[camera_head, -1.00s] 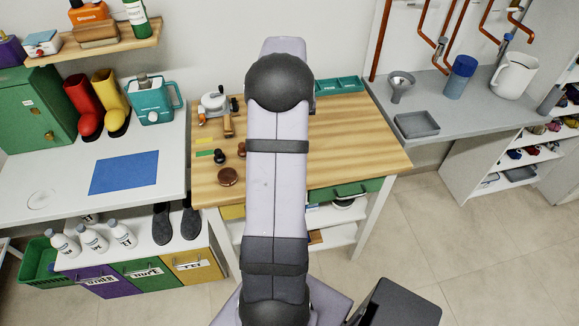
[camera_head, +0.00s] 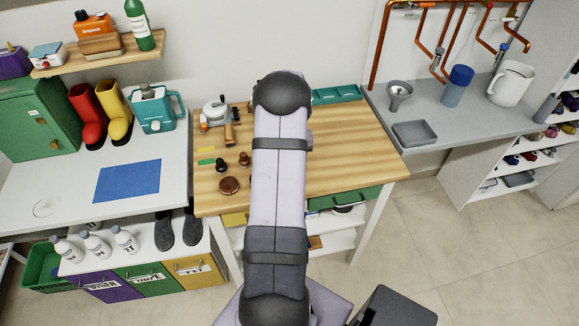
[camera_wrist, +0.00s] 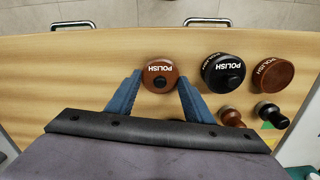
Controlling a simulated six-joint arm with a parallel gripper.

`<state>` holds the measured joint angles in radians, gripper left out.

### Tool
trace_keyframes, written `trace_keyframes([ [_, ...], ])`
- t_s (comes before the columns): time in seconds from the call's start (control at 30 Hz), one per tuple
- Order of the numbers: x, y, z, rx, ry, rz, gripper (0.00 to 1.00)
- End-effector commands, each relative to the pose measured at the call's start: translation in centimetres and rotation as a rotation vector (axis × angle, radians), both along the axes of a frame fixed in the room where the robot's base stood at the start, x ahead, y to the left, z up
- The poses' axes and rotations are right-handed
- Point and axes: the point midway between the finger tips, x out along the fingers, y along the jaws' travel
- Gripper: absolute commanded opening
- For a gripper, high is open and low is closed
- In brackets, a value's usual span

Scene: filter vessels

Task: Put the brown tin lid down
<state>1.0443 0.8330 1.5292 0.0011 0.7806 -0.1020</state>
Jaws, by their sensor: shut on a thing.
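The brown tin lid (camera_wrist: 152,69), marked POLISH and with a dark knob, is between the two blue fingers of my gripper (camera_wrist: 160,80) in the wrist view. The gripper is shut on it. It is over the wooden bench top (camera_wrist: 70,80); I cannot tell whether it touches the wood. A black POLISH tin (camera_wrist: 213,82) with a knob stands just right of it, apart. A brown POLISH tin (camera_wrist: 272,76) stands further right; it also shows in the head view (camera_head: 229,186). My arm hides the gripper and lid in the head view.
Two small knobbed tools (camera_wrist: 231,116) (camera_wrist: 268,113) stand by the tins. A green-yellow strip pair (camera_head: 206,155) and a grey device (camera_head: 215,112) lie further back. The bench right of my arm (camera_head: 350,150) is clear, with a teal tray (camera_head: 336,95) at the back.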

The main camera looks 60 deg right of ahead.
Motion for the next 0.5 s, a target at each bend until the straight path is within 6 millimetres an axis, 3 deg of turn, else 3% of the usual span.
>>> trace_keyframes([
  [0.47,0.01,-0.01,-0.84,-0.001,-0.001,0.0,0.26],
  [0.5,0.02,-0.02,-0.8,-0.001,-0.001,0.0,0.52],
])
